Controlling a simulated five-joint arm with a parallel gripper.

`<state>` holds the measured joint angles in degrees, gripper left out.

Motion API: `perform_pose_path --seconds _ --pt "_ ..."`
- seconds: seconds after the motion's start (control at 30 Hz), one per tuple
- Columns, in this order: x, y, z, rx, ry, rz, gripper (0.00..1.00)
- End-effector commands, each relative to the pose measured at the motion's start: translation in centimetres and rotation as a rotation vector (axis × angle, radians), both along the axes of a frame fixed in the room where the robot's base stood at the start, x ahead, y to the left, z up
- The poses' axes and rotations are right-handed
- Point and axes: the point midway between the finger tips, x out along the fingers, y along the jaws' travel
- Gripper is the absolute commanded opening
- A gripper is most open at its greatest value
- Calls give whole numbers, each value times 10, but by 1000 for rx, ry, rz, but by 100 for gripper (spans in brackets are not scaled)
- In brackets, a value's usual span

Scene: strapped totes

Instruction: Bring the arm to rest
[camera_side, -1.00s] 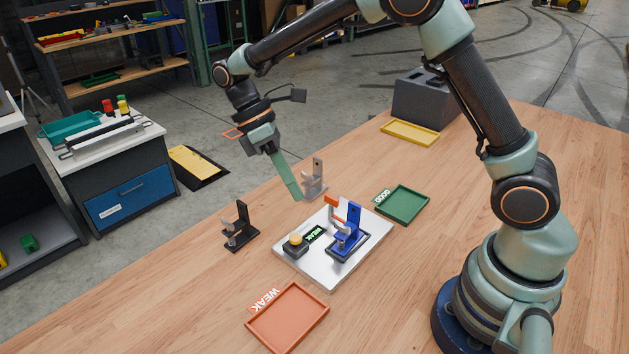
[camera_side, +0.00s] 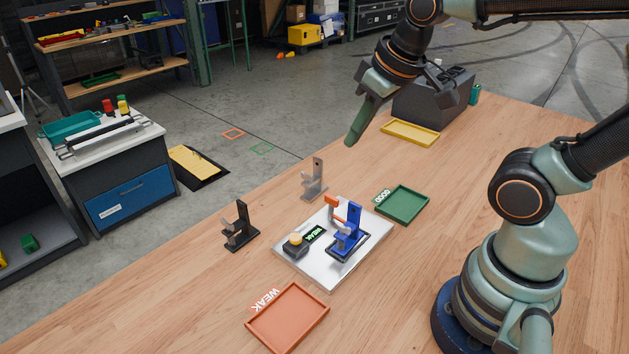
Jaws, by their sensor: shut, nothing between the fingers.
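My gripper (camera_side: 350,140) is at the upper middle of the side view, with its green fingers pointing down and closed together. It holds nothing and hangs above the table's far edge, in front of the yellow tray. My arm reaches up out of the top of the picture, so part of it is hidden. The wooden table (camera_side: 450,260) lies below.

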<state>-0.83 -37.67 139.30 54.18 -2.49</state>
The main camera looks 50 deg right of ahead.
Motion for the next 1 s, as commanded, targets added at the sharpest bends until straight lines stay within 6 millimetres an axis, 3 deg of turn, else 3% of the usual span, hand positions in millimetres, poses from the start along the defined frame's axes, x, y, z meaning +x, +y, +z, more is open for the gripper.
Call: perform_pose_path --seconds 0.2,0.9,0.93,1.0 --pt "-5 -4 0 20 -69 -54 0" --pt "-5 -4 0 20 -69 -54 0" --pt "-5 -4 0 20 -69 -54 8" --pt "-5 -4 0 19 -66 -53 34"
